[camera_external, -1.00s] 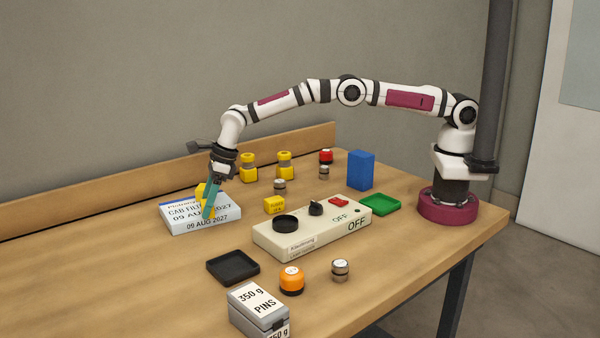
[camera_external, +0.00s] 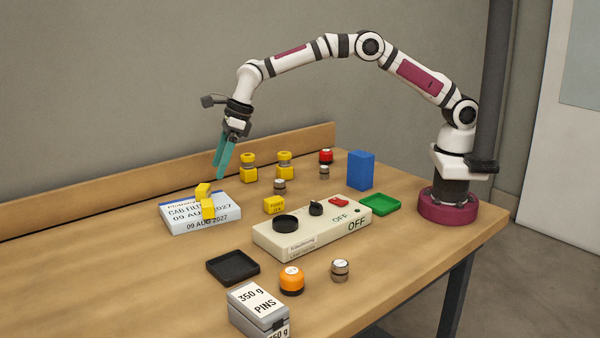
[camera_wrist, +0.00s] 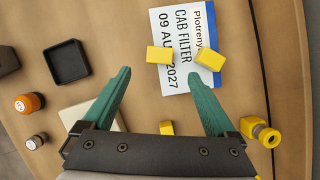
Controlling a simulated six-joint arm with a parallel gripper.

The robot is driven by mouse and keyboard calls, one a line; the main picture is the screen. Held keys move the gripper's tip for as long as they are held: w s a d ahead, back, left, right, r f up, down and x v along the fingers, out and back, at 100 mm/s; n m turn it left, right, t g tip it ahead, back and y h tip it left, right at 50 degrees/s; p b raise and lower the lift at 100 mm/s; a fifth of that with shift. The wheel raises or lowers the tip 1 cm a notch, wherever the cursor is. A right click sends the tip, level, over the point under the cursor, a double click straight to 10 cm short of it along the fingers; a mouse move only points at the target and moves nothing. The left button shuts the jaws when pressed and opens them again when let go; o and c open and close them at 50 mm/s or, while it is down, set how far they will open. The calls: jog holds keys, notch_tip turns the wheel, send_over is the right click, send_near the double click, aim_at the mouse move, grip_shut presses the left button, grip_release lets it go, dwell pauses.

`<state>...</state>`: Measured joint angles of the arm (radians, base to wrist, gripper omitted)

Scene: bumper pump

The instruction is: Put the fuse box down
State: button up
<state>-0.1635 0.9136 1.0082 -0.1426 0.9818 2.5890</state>
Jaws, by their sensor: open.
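Two small yellow boxes sit on the flat white CAB FILTER box (camera_external: 180,222): one farther back (camera_external: 203,190) and one nearer the front (camera_external: 208,209). I cannot read which of them is the fuse box. In the wrist view the two yellow boxes show as a left one (camera_wrist: 159,55) and a right one (camera_wrist: 210,54), apart from each other on the white box (camera_wrist: 172,22). A third yellow box (camera_external: 274,205), with small print, lies on the table by the switch panel. My gripper (camera_external: 220,177) is open and empty, above the white box and clear of it.
The cream switch panel (camera_external: 315,235) stands mid-table, with a black tray (camera_external: 233,267) to its left and a green tray (camera_external: 380,204) to its right. The left table is clear.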

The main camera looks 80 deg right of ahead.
jog(key=s+d+r+n+g, duration=0.1)
jog(key=s+d+r+n, duration=0.2)
jog(key=s+r+n, duration=0.5)
jog(key=s+d+r+n+g, duration=0.1)
jog(key=s+d+r+n, duration=0.2)
jog(key=s, duration=0.9)
jog(key=s+d+f+n+g, duration=0.1)
jog(key=s+n, duration=0.6)
jog(key=s, duration=0.6)
jog(key=s+d+f+n+g, duration=0.1)
jog(key=s+n, duration=0.6)
jog(key=s, duration=0.7)
jog(key=shift+s+d+f+n, duration=0.15)
jog(key=shift+d+f+n, duration=0.2)
jog(key=shift+f, duration=0.4)
jog(key=shift+a, duration=0.1)
jog(key=shift+o, duration=0.4)
